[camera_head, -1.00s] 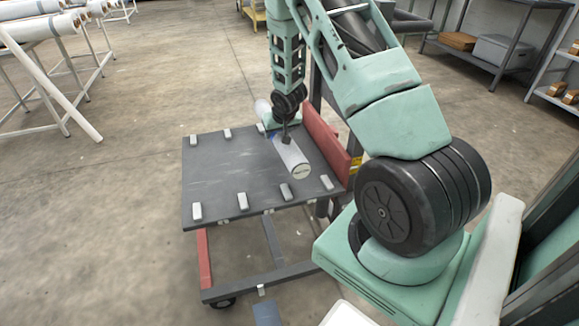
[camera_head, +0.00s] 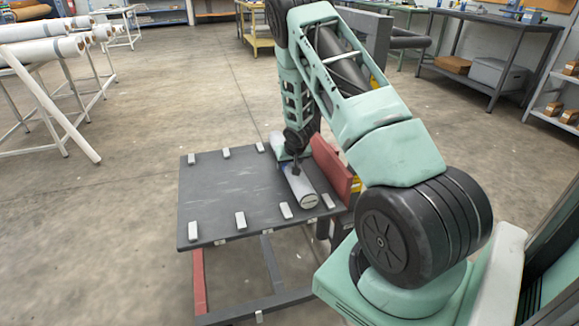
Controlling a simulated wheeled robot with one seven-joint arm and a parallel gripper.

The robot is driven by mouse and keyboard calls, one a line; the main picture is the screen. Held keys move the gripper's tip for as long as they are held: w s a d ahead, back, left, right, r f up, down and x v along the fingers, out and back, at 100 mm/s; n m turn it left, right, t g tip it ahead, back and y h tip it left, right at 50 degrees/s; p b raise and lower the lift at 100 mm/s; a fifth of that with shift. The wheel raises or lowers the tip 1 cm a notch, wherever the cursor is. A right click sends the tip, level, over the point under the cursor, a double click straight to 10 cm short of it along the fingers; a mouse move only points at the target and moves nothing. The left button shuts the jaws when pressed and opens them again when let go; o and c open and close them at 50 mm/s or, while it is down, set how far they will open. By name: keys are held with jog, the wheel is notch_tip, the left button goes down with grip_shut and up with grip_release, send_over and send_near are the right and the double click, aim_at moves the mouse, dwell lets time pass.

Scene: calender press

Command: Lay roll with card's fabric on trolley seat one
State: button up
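A pale fabric roll (camera_head: 301,188) lies lengthwise over the right part of the trolley's dark grey top (camera_head: 222,190), its labelled near end facing me. The label is too small to read. My gripper (camera_head: 296,172) is at the roll's middle, coming down from above, with its fingers around or against the roll. The fingertips are too small and partly hidden to show a grip. The roll's far end shows behind my wrist. Small white blocks (camera_head: 240,220) stand in two rows along the near and far edges of the top.
A red panel (camera_head: 331,168) stands along the trolley's right side, close to the roll. White rolls lie on a rack (camera_head: 45,50) at the left. Grey shelving (camera_head: 490,55) holds boxes at the back right. The floor left of the trolley is clear.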

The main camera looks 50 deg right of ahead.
jog(key=shift+f, duration=0.35)
jog(key=o, duration=1.3)
jog(key=shift+c, duration=0.2)
